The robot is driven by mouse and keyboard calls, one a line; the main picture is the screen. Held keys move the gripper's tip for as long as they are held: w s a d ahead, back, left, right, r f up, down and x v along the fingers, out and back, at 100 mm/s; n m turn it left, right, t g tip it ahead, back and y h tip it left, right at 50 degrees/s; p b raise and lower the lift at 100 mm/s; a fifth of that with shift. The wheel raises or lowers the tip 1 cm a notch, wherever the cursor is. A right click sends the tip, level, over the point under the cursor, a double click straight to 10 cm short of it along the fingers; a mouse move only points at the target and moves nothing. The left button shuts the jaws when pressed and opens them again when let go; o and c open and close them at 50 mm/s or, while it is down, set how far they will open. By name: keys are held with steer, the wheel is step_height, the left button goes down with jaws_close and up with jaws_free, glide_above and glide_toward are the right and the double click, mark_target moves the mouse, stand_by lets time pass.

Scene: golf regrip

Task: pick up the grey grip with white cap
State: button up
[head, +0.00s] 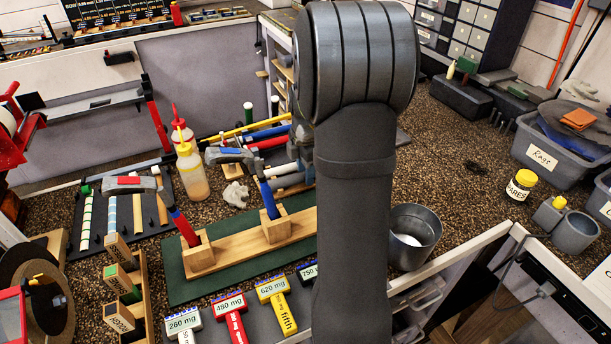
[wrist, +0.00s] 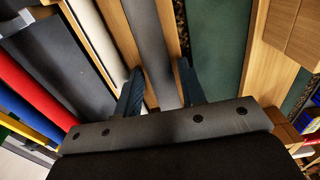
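In the wrist view a long dull grey bar, which looks like the grey grip (wrist: 152,45), runs between two pale wooden strips. My gripper (wrist: 160,72) is open, with one dark finger on each side of the bar and gaps beside it. I cannot tell how deep the fingertips reach. No white cap shows clearly on this bar. In the head view grey grips (head: 291,181) lie at the back of the bench, partly hidden behind my arm, which also covers most of my gripper.
Red, yellow and blue grips (wrist: 35,90) lie to the left in the wrist view. A green mat (wrist: 222,40) lies to the right. In the head view a wooden stand (head: 235,238) with hammers sits in front of the grips, and squeeze bottles (head: 190,170) stand to the left.

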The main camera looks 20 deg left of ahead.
steer(key=c, duration=0.6)
steer(key=shift+c, duration=0.2)
steer(key=shift+r, duration=0.1)
steer(key=shift+r, duration=0.2)
step_height(320, 180, up, 3)
steer(key=shift+r, duration=0.15)
steer(key=d+r, duration=0.7)
steer(key=d, duration=0.4)
steer(key=w+a+f, duration=0.1)
steer(key=w+a, duration=0.2)
steer(key=a, duration=0.6)
steer(key=w+a+f, duration=0.1)
steer(key=w+a, duration=0.3)
steer(key=a, duration=0.6)
steer(key=shift+w, duration=0.3)
